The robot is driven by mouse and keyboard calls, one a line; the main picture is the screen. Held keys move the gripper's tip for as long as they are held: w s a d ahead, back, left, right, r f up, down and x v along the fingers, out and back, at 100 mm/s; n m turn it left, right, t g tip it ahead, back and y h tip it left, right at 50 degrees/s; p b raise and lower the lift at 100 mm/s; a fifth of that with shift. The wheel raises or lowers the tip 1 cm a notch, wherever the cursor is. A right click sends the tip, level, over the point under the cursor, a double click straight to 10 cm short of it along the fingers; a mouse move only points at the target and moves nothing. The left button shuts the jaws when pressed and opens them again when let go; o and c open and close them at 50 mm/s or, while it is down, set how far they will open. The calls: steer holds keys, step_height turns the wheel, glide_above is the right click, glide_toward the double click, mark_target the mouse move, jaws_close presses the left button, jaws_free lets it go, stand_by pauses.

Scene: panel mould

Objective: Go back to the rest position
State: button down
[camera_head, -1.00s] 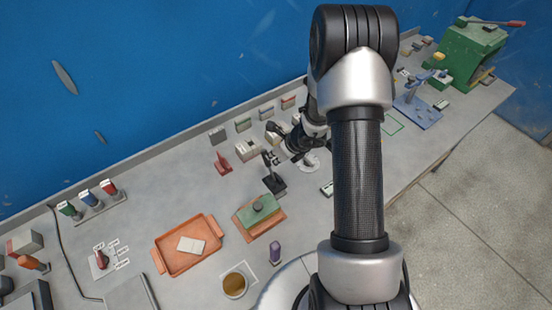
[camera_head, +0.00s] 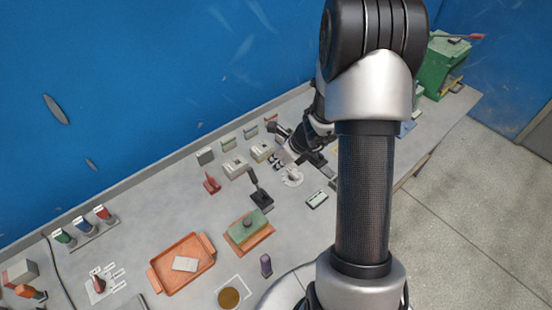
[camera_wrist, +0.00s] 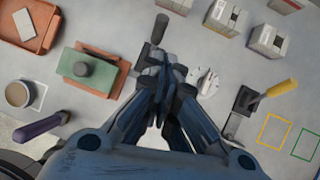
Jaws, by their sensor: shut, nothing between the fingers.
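My gripper (camera_head: 279,162) is at the end of my bent arm, above the grey bench (camera_head: 150,220) and towards its back edge. In the wrist view its dark fingers (camera_wrist: 160,62) meet at the tips with nothing between them. A black upright handle on a dark base (camera_head: 260,195) stands just in front of the gripper. A white round dial (camera_head: 292,177) lies beside it and also shows in the wrist view (camera_wrist: 205,81), to the right of the fingertips. My upper arm hides part of the bench on the right.
An orange tray (camera_head: 208,246) with a white card and a green block (camera_head: 247,229) on an orange base lie at front left. A mug (camera_head: 229,298) and a purple-handled tool (camera_head: 266,265) are near. Small boxes (camera_head: 236,166) line the back; a green machine (camera_head: 438,65) stands far right.

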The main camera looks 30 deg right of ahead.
steer(key=shift+w, duration=0.1)
steer(key=s+a+r+n+y+b, duration=0.1)
steer(key=s+a+r+n+b, duration=0.3)
steer(key=a+r+n, duration=0.4)
steer(key=s+a+r+n+b, duration=0.4)
steer(key=s+a+n+b, duration=0.15)
steer(key=n, duration=0.35)
steer(key=s+f+n+h+b, duration=0.1)
steer(key=s+n+h+b, duration=0.2)
steer(key=s+n, duration=1.1)
steer(key=s+b, duration=0.1)
steer(key=b, duration=0.2)
steer(key=shift+s+d+f+n+g+h, duration=0.15)
steer(key=shift+f+n+g+h, duration=0.15)
steer(key=shift+n+h, duration=0.1)
